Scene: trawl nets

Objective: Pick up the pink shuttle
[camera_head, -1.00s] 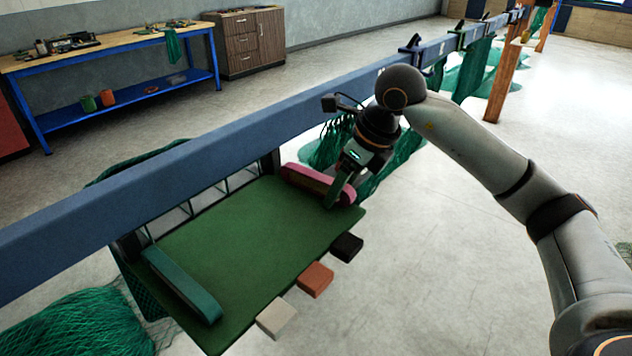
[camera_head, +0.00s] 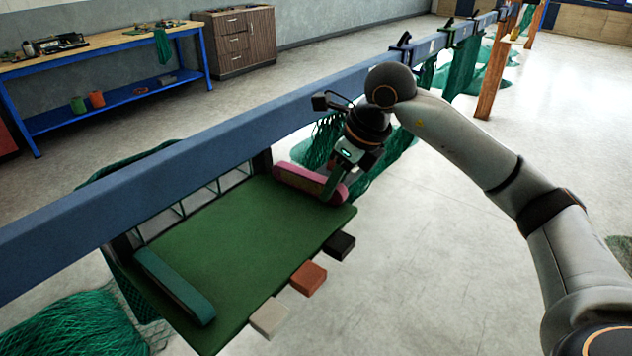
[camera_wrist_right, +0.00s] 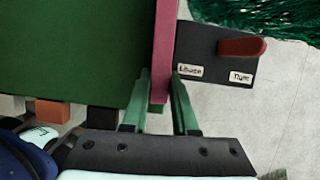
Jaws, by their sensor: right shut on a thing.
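The pink shuttle (camera_head: 296,180) lies at the far right end of the green mat-covered board (camera_head: 235,240), close to the blue beam. My right gripper (camera_head: 330,190) reaches down onto it near its right end. In the right wrist view the pink shuttle (camera_wrist_right: 163,50) runs between the two green fingers of my right gripper (camera_wrist_right: 160,95), which is shut on it. I cannot tell whether the shuttle is clear of the board. A teal shuttle (camera_head: 175,285) lies at the board's left end. My left gripper is not in view.
A long blue beam (camera_head: 200,150) runs behind the board. White (camera_head: 269,317), orange (camera_head: 308,278) and black (camera_head: 339,244) blocks sit along its front edge. A dark labelled panel (camera_wrist_right: 205,50) is beside the shuttle. Green netting (camera_head: 75,325) lies at lower left.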

